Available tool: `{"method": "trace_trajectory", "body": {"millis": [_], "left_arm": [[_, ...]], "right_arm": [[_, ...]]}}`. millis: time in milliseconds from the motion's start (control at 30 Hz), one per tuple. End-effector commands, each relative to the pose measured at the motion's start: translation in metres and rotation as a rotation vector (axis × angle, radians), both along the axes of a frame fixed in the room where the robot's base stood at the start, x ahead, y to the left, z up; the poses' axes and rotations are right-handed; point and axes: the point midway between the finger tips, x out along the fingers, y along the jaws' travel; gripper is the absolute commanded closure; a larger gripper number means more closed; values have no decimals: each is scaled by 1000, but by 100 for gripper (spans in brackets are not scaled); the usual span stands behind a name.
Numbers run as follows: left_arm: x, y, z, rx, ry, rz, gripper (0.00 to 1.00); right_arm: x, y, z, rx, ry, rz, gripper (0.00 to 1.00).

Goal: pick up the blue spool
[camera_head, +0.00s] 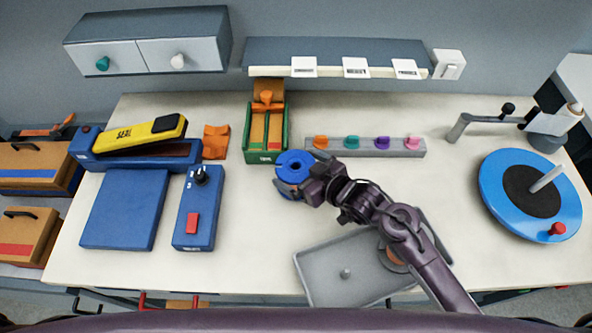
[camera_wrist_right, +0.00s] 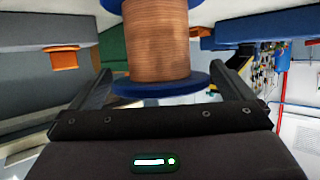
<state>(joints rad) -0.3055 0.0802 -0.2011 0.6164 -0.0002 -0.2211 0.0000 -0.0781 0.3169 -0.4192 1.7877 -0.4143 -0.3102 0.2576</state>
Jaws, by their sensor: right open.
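The blue spool (camera_head: 293,166) stands on the worktable near the middle, in front of the green box. In the right wrist view the spool (camera_wrist_right: 157,40) shows blue flanges and a copper-coloured wound middle. My right gripper (camera_head: 296,185) is at the spool, reaching in from the right. In the right wrist view its two fingers (camera_wrist_right: 165,80) are apart, one on each side of the spool, with visible gaps at the lower flange. My left gripper is not in view.
A grey tray (camera_head: 318,282) lies under my right arm, with an orange-brown object (camera_head: 393,258) partly hidden in it. A green box (camera_head: 250,147) and a rack of coloured pegs (camera_head: 400,148) stand behind the spool. A blue turntable (camera_head: 496,196) is at right, a blue control box (camera_head: 186,232) at left.

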Motion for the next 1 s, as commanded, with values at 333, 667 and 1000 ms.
{"method": "trace_trajectory", "body": {"millis": [333,667,1000], "left_arm": [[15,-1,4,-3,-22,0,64],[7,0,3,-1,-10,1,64],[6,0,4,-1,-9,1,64]], "right_arm": [[9,10,-7,-1,-1,0,0],[9,10,-7,-1,-1,0,35],[10,10,-4,3,-6,0,58]]}}
